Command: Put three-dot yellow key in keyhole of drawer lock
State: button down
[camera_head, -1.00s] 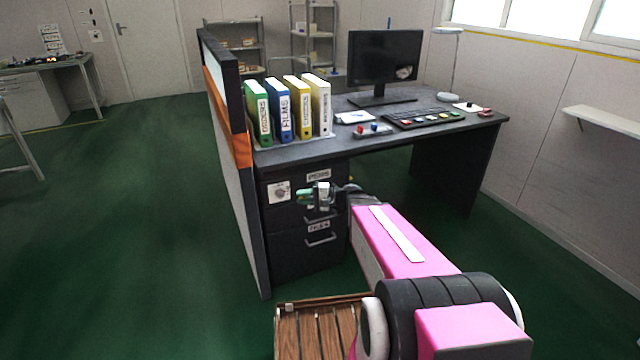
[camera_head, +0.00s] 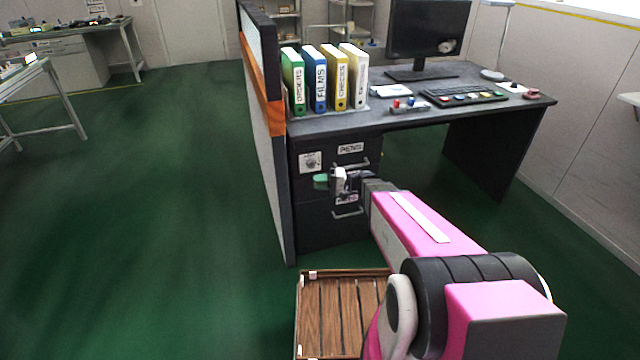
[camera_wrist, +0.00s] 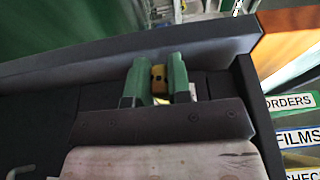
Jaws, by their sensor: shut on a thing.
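The yellow key (camera_wrist: 159,76) is held between the two green fingers of my gripper (camera_wrist: 158,84) in the wrist view. A dark mark shows on it, but I cannot count its dots. In the head view my gripper (camera_head: 321,181) is in front of the dark drawer cabinet (camera_head: 310,225), and the key cannot be made out there. The drawer lock (camera_head: 311,161) is a pale plate with a round face at the upper left of the cabinet front. My gripper appears just below and right of it. The lock does not show in the wrist view.
The partition (camera_head: 267,130) stands along the cabinet's left side. Binders (camera_head: 319,80) and a monitor (camera_head: 428,30) stand on the desk (camera_head: 465,80). Drawer handles (camera_head: 347,211) stick out near my gripper. A slatted wooden surface (camera_head: 335,310) lies below. Green floor at left is open.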

aim_at(314, 170)
jog(key=shift+w+a, duration=0.25)
jog(key=shift+w, duration=0.6)
jog(key=shift+w+a, duration=0.2)
jog(key=shift+w, duration=0.7)
jog(key=shift+w+a, duration=0.25)
jog(key=shift+w, duration=0.6)
jog(key=shift+w+a, duration=0.2)
jog(key=shift+w, duration=0.4)
jog(key=shift+w+a, duration=0.15)
jog(key=shift+w, duration=0.45)
jog(key=c, duration=1)
grip_release()
jog(key=d, duration=1)
jog(key=shift+d, duration=0.4)
jog(key=shift+s, duration=0.1)
